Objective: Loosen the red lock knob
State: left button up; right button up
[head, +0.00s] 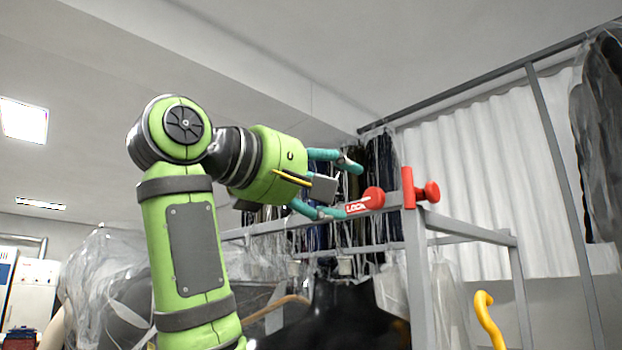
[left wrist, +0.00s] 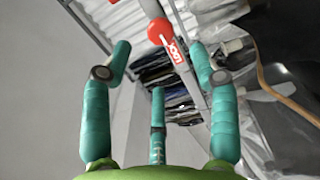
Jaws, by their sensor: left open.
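The left wrist view shows the open gripper (left wrist: 160,62) with nothing held. My right gripper is not in view.
A second red knob (head: 431,191) sits on the clamp's right side. The grey rack (head: 468,226) carries bagged garments below. A yellow hook (head: 488,318) stands at lower right. More dark clothes hang behind the gripper. White curtains (head: 490,160) cover the back.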

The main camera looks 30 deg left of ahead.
pick_arm(q)
jog(key=v, duration=0.4)
jog(key=shift+s, duration=0.15)
dwell(0.4)
